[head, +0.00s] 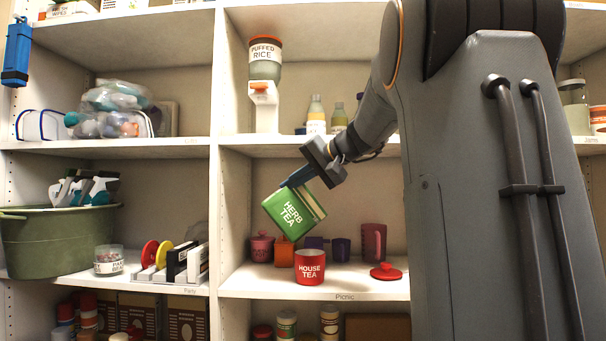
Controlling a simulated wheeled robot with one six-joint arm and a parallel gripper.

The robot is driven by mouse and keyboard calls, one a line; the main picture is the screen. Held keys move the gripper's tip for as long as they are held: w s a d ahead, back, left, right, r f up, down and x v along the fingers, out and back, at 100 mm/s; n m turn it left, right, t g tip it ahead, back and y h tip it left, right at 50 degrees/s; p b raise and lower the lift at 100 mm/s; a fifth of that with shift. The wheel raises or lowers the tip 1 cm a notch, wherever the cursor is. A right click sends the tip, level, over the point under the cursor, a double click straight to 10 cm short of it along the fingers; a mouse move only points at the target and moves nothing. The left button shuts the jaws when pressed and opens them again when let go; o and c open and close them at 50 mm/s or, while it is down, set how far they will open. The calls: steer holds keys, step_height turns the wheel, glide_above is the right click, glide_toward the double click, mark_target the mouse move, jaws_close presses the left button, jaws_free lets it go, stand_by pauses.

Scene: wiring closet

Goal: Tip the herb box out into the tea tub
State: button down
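The green herb box (289,213), lettered HERB TEA, is tilted in the air with its lower corner toward the tub. My gripper (302,177) is shut on its upper edge; the fingertips are partly hidden. The red tea tub (310,268), lettered HOUSE TEA, stands upright on the Picnic shelf just below the box, apart from it. Its top looks open, but its inside is hidden. A red lid with a knob (386,271) lies on the shelf to the right of the tub. No falling contents show.
Behind the tub stand a pink lidded pot (262,247), an orange container (284,252), purple mugs (340,249) and a maroon pitcher (373,242). The shelf above (275,141) holds a puffed rice dispenser (265,85) and bottles. An upright divider (214,230) stands at left.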

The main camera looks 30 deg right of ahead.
mark_target(270, 199)
steer(key=a+h+p, duration=0.1)
steer(key=a+n+g+p, duration=0.1)
steer(key=p, duration=0.1)
steer(key=shift+w+a+r+h, duration=0.2)
steer(key=shift+w+h, duration=0.1)
steer(key=shift+h, duration=0.1)
steer(key=a+h+p, duration=0.1)
steer(key=f+n+g+p, duration=0.1)
steer(key=shift+w+a+f+n+h+p, duration=0.1)
steer(key=shift+w+a+n+h+p, duration=0.2)
steer(key=shift+a+h, duration=0.1)
steer(key=f+h+p, duration=0.1)
steer(key=a+f+n+g+h+p, duration=0.1)
steer(key=p, duration=0.1)
steer(key=shift+w+f+h, duration=0.15)
steer(key=shift+f+h, duration=0.15)
steer(key=shift+f, duration=0.05)
steer(key=shift+w+a+f+n+h, duration=0.1)
steer(key=shift+f+n+h, duration=0.4)
steer(key=shift+f, duration=0.25)
